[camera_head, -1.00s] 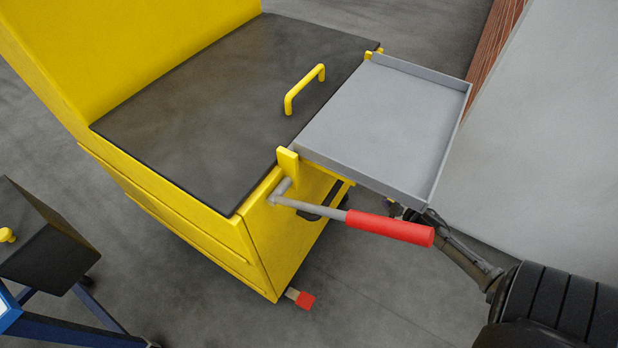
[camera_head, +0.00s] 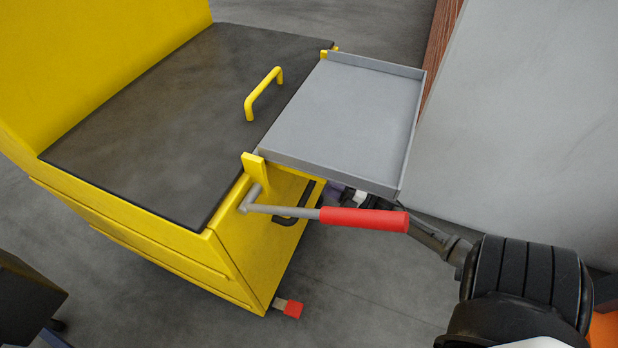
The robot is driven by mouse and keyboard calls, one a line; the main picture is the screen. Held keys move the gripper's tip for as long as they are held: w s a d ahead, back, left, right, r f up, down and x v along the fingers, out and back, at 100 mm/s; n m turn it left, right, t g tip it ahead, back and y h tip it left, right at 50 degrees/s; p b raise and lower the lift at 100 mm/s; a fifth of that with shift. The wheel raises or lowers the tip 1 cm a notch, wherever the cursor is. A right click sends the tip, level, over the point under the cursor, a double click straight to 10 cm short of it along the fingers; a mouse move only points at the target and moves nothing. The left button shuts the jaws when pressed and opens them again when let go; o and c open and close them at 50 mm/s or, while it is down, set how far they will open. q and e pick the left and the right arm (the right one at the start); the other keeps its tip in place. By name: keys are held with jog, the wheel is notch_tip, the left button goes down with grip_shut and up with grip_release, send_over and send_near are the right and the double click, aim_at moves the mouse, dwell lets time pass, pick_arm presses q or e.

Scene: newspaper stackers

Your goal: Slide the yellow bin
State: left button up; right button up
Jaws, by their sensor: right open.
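The yellow bin (camera_head: 262,240) stands on the floor at the left and centre, with a dark top lid (camera_head: 170,120) and a yellow handle (camera_head: 264,94) on it. A dark handle (camera_head: 296,207) shows on its near-right side. A grey lever with a red grip (camera_head: 364,219) sticks out to the right from its corner. My right gripper (camera_head: 345,194) is partly hidden behind the lever and under the grey tray, close to the bin's dark handle. It is open; I cannot tell whether it touches the handle. My left gripper is not in view.
A grey tray (camera_head: 345,110) juts out from the bin's right edge, above my right gripper. A red pedal (camera_head: 293,309) sits low at the bin's bottom corner. A large grey surface (camera_head: 530,130) stands at the right. A dark cart (camera_head: 25,300) is at the lower left.

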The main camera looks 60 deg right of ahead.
aim_at(314, 178)
jog(key=b+x, duration=0.2)
jog(key=x, duration=0.4)
jog(key=shift+w, duration=0.4)
jog(key=shift+x, duration=0.8)
jog(key=shift+r, duration=0.1)
jog(key=c, duration=0.6)
grip_shut()
